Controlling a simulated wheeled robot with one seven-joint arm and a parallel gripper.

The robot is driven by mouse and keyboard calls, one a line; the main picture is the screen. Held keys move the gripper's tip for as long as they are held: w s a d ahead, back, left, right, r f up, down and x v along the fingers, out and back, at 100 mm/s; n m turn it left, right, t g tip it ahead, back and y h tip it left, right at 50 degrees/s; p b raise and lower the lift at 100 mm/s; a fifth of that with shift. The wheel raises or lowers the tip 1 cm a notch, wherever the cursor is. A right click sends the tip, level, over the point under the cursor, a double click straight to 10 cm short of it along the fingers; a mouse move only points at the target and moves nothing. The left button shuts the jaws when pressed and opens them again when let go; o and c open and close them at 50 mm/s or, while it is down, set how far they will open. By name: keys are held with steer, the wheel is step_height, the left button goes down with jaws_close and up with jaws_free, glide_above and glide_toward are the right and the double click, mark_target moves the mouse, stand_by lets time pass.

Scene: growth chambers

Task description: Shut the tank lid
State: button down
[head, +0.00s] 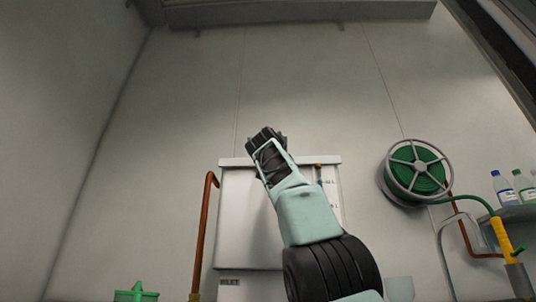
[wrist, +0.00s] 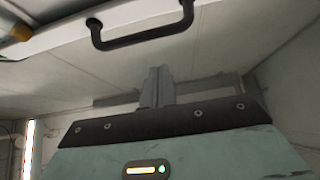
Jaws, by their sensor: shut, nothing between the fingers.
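A white tank (head: 240,215) stands against the back wall, with a wider pale rim (head: 312,160) along its top and an "INLET" label low on its front. I cannot tell from the head view which part is the lid or how far it is open. My gripper (head: 266,134) points up in front of the tank's top edge. In the wrist view my gripper's fingers (wrist: 157,88) are together and empty. A black bar handle (wrist: 142,39) on a white edge (wrist: 75,30) shows above them, apart from the fingers. My arm hides part of the tank.
A copper pipe (head: 202,235) rises left of the tank. A green hose reel (head: 416,171) hangs on the wall at right, beside a shelf (head: 518,213) with bottles. A green object (head: 136,294) is at the bottom left. The wall above is bare.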

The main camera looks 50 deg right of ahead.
steer(key=f+b+v, duration=0.1)
steer(key=b+v, duration=0.5)
steer(key=v, duration=0.1)
steer(key=shift+w+d+f, duration=0.2)
steer(key=shift+w+d, duration=0.05)
steer(key=shift+d, duration=0.1)
